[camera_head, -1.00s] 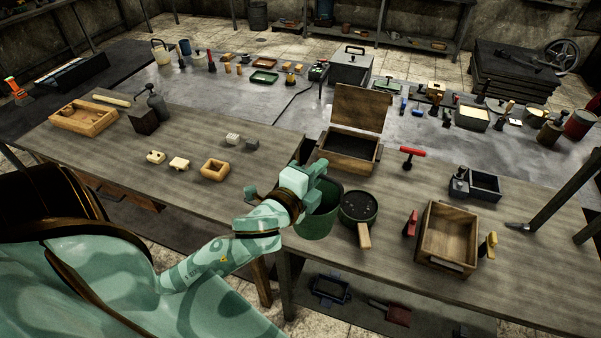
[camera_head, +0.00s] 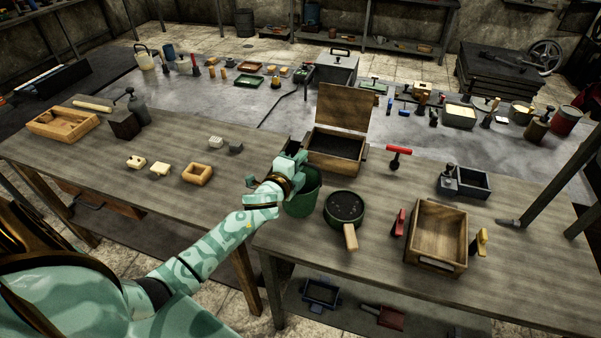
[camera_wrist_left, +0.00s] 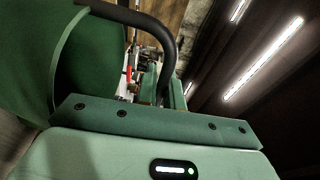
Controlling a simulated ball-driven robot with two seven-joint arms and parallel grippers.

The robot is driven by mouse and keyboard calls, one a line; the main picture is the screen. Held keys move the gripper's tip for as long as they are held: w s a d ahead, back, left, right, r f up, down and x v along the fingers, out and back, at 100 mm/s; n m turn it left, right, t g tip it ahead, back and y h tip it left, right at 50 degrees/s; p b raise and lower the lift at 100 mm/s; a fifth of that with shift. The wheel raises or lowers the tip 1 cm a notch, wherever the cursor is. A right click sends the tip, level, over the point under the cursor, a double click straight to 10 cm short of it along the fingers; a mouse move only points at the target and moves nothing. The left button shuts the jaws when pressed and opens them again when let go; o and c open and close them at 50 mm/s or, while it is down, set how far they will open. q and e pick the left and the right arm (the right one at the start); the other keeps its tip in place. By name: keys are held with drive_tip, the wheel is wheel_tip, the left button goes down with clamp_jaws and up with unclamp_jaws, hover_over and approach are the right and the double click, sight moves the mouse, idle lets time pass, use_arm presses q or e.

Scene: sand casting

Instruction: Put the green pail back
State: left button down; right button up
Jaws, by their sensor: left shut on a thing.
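The green pail (camera_head: 302,203) is upright at the front middle of the wooden table, left of the round green sieve-like pan (camera_head: 345,207). My left gripper (camera_head: 291,166) is at the pail's top, partly covering its rim. It is shut on the pail, apparently at its handle. In the left wrist view the pail's green wall (camera_wrist_left: 95,65) fills the left side, and a dark curved handle (camera_wrist_left: 135,18) arches beside the jaw. I cannot tell whether the pail's bottom touches the table. My right gripper is not in view.
Behind the pail stands an open wooden box (camera_head: 337,148) with dark contents. To the right are a wooden flask (camera_head: 437,263) and a red-handled tool (camera_head: 398,152). Small wooden blocks (camera_head: 198,174) lie to the left. Bare tabletop lies left of the pail.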

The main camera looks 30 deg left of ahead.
use_arm(q)
drive_tip(key=shift+d+f+b, duration=0.1)
drive_tip(key=shift+f+b, duration=0.35)
drive_tip(key=shift+f, duration=1.1)
drive_tip(key=c, duration=1.9)
unclamp_jaws()
drive_tip(key=shift+f, duration=0.15)
drive_tip(key=shift+c, duration=0.2)
drive_tip(key=o, duration=0.4)
drive_tip(key=s, duration=0.4)
drive_tip(key=s+r, duration=0.1)
drive_tip(key=s, duration=0.3)
drive_tip(key=s+d+r+p, duration=0.1)
drive_tip(key=s, duration=0.3)
